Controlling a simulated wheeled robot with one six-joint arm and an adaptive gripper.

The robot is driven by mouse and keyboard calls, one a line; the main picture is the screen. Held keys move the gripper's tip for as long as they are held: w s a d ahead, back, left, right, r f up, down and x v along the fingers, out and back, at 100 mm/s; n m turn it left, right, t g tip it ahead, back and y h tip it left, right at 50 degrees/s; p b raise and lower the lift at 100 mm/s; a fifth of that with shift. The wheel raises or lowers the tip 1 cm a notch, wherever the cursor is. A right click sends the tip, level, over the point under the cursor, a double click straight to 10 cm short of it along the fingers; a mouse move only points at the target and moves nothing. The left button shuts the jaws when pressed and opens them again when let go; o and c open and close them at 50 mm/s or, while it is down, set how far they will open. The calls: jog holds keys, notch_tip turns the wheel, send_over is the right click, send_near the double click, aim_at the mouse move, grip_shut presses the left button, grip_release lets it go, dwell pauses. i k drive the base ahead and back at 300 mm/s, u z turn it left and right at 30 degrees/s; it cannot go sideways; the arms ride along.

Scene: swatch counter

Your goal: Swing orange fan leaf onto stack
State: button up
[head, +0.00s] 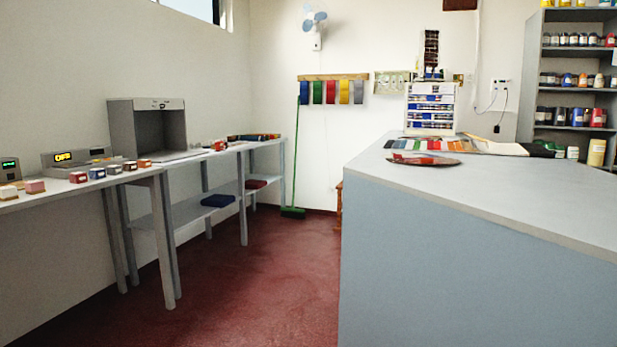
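A row of coloured swatch leaves (437,146) lies spread on the right counter (480,190), toward its far end. Green, red and pale leaves show there, and a black piece lies at its right end. It may be the fan; I cannot pick out an orange leaf or a separate stack at this size. Nearer, a flat dark-rimmed round piece (424,159) with red on it lies on the same counter. My gripper is not in view.
A swatch display rack (431,107) stands behind the counter's far end. The left bench (75,190) carries small coloured blocks (97,173), a grey open box (148,128) and devices. Paint shelves (573,80) stand at the back right. Red floor (270,270) is clear between bench and counter.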

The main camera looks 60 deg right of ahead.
aim_at(429, 160)
jog(key=z, duration=2.3)
jog(key=i, duration=0.45)
